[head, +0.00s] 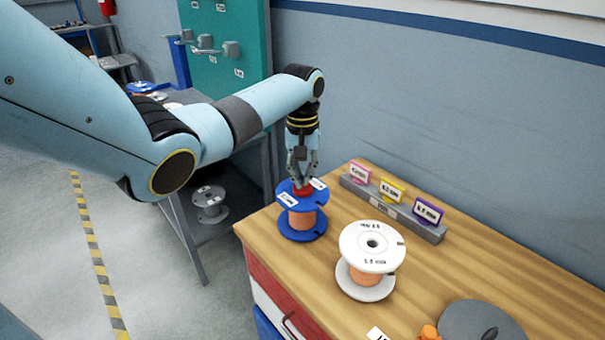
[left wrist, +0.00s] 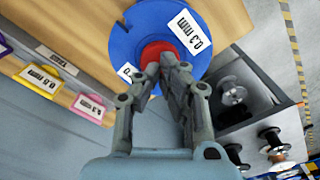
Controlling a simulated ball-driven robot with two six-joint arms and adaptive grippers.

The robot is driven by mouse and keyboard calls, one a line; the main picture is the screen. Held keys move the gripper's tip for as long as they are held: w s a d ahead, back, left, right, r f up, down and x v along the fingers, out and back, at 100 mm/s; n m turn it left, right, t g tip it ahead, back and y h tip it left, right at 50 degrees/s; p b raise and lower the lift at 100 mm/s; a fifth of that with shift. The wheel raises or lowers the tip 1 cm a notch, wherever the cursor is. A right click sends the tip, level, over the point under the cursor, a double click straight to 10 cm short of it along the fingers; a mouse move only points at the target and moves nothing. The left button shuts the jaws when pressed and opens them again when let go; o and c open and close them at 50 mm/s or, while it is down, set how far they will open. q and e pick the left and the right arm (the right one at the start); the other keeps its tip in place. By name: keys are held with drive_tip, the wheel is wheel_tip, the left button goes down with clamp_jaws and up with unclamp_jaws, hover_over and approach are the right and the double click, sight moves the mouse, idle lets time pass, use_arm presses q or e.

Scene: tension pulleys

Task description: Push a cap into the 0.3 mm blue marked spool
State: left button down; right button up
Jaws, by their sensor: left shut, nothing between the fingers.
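The blue spool (head: 301,222) with copper-coloured wire stands upright near the left end of the wooden bench. In the left wrist view its blue top flange (left wrist: 130,38) carries a white label reading 0.3 mm. A red cap (head: 303,191) sits at the centre of the flange; it also shows in the left wrist view (left wrist: 152,52), partly hidden by the fingers. How deep the cap sits cannot be told. My left gripper (head: 302,180) points down right above the cap, its fingers closed together and seemingly touching it. My right gripper is not in view.
A white spool (head: 372,245) stands to the right of the blue one. Behind them a grey holder (head: 391,208) carries pink, yellow and purple tags. The bench edge is close on the left.

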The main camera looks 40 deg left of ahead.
use_arm(q)
drive_tip(key=shift+f, duration=0.55)
drive_tip(key=shift+s+d+f, duration=0.1)
drive_tip(key=shift+s+f, duration=0.1)
idle(1.2)
wheel_tip(320, 180, up, 7)
drive_tip(key=p, duration=0.8)
drive_tip(key=shift+w+r, duration=0.15)
drive_tip(key=shift+r, duration=0.05)
idle(0.6)
